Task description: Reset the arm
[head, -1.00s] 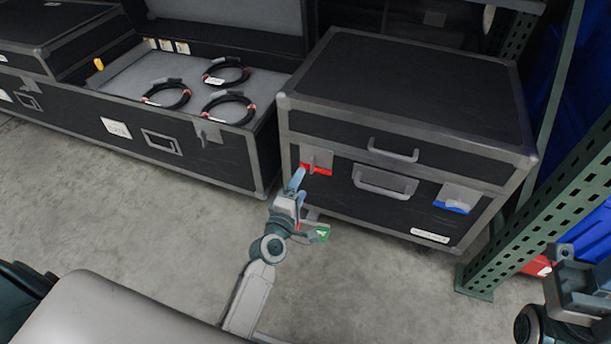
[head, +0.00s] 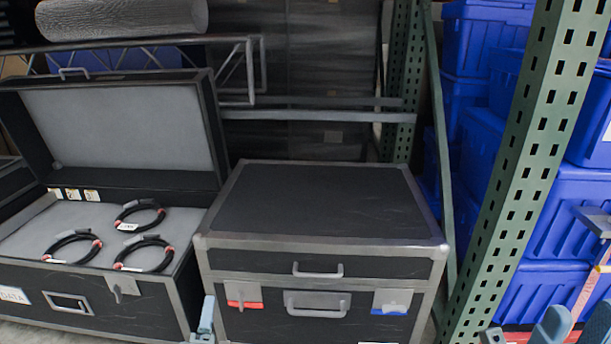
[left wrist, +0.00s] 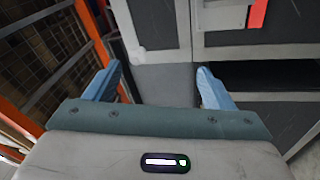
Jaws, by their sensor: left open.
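My left gripper (left wrist: 158,88) is open, its two blue fingers wide apart with nothing between them. In the head view only a blue finger of my left gripper (head: 205,318) shows at the bottom edge, beside the left front corner of the closed black case (head: 315,205). That case has a red latch (head: 243,304) at left and a blue latch (head: 391,309) at right. The red piece also shows at the top of the left wrist view (left wrist: 258,13). Blue finger-like parts of my right gripper (head: 575,325) show at the bottom right, cut off by the edge.
An open black case (head: 140,290) with several coiled black cables (head: 72,247) stands at left, its lid (head: 130,125) raised. A green perforated rack post (head: 515,170) stands right of the closed case, with blue totes (head: 555,235) behind it.

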